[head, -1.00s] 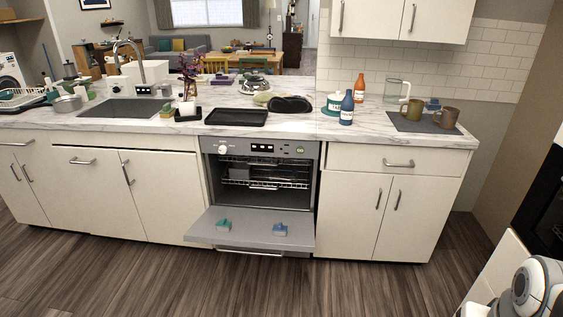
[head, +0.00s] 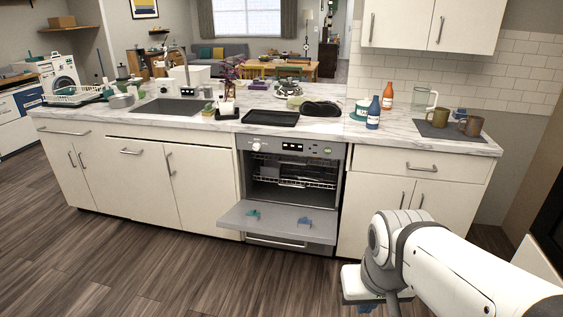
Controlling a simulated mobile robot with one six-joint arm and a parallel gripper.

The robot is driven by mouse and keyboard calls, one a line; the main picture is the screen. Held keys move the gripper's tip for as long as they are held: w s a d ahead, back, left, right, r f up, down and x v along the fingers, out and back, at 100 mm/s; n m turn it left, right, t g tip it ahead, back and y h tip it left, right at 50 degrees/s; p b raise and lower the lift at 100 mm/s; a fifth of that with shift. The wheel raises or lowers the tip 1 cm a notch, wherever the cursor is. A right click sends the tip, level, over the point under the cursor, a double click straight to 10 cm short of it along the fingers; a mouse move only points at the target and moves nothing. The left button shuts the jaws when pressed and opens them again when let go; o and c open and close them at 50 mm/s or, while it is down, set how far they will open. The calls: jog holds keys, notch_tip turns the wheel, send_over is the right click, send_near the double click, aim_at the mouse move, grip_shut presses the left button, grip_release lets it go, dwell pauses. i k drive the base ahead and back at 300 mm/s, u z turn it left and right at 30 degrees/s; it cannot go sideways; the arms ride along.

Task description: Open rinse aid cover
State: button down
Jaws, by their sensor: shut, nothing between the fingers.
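A grey dishwasher (head: 292,147) stands under the counter. Its door (head: 278,228) is folded down and open, with the inner side facing up. Two small parts sit on that inner side: a teal-green one (head: 253,214) at the left and a blue one (head: 305,223) at the right. I cannot tell from here which is the rinse aid cover, or whether either is raised. My arm reaches in from the lower right and bends downward, to the right of the open door and apart from it. My gripper's fingers do not show.
The racks (head: 300,183) are inside the dishwasher. A white cabinet (head: 400,190) borders it on the right, close behind my arm. The marble counter (head: 340,127) above holds a black tray (head: 270,118), bottles and mugs. The wooden floor (head: 180,270) in front and left is clear.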

aim_at(252, 213)
jog(key=i, duration=1)
jog(key=u, duration=0.05)
